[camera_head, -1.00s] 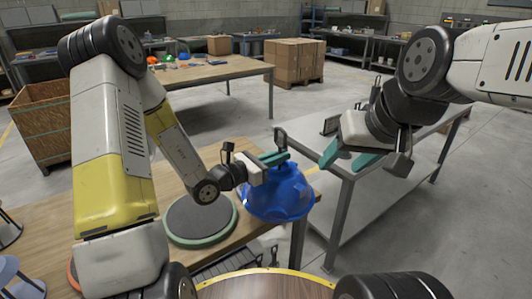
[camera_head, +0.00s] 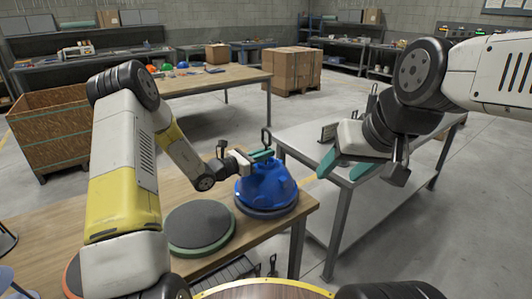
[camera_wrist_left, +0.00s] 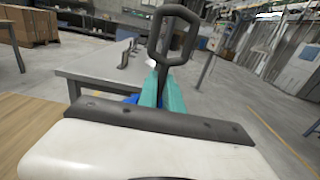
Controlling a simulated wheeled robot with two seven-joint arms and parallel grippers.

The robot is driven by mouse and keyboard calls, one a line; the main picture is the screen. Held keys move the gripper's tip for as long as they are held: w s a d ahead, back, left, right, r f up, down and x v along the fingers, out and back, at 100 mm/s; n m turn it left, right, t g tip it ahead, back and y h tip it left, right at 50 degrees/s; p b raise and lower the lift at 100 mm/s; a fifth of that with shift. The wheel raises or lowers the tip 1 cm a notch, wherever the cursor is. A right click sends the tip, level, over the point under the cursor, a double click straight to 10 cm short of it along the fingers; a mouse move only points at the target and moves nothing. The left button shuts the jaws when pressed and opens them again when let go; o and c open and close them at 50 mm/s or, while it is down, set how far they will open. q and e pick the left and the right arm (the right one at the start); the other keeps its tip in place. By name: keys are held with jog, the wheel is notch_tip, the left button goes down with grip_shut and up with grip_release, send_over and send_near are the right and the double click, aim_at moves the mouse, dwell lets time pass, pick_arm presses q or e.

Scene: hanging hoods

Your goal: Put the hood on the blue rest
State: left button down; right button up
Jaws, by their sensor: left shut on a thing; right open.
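The blue hood (camera_head: 264,184) hangs upright from my left gripper (camera_head: 262,155), whose teal fingers are shut at its top. A dark ring handle (camera_wrist_left: 172,38) rises above the fingers in the left wrist view, with a sliver of blue hood (camera_wrist_left: 131,99) beside them. Directly under the hood is a dark round rest (camera_head: 268,213) at the table's right end, mostly hidden. My right gripper (camera_head: 346,166) is open and empty, above the grey table.
The wooden table (camera_head: 307,203) ends just right of the hood. A grey metal table (camera_head: 300,140) stands to the right with dark upright brackets. An orange-rimmed rest (camera_head: 72,276) shows at lower left, partly behind my arm. A wooden crate (camera_head: 50,130) stands farther back.

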pick_arm(q)
jog(key=shift+f, duration=0.5)
jog(key=c, duration=1.5)
grip_release()
jog(key=v, duration=1.1)
jog(key=s+d+r+m+g+y, duration=0.1)
jog(key=s+d+r+m+g, duration=0.2)
jog(key=s+r+m+g, duration=0.45)
jog(key=s+d+r+m+g+y, duration=0.2)
jog(key=s+d+r+m, duration=0.15)
jog(key=s+m, duration=0.5)
jog(key=s+a+r+m+t+y, duration=0.1)
jog(key=s+a+r+m+y, duration=0.1)
jog(key=s+a+m+y, duration=0.1)
jog(key=s+a+r+m+t+y, duration=0.2)
jog(key=s+a+r+m+y, duration=0.1)
jog(key=s, duration=0.3)
jog(key=s+a+r+m+t+y, duration=0.2)
jog(key=s+a+m+y, duration=0.1)
jog(key=s+a, duration=0.2)
jog(key=shift+s+a+r+m, duration=0.1)
jog(key=shift+a+r+m, duration=0.15)
jog(key=shift+a+m, duration=0.15)
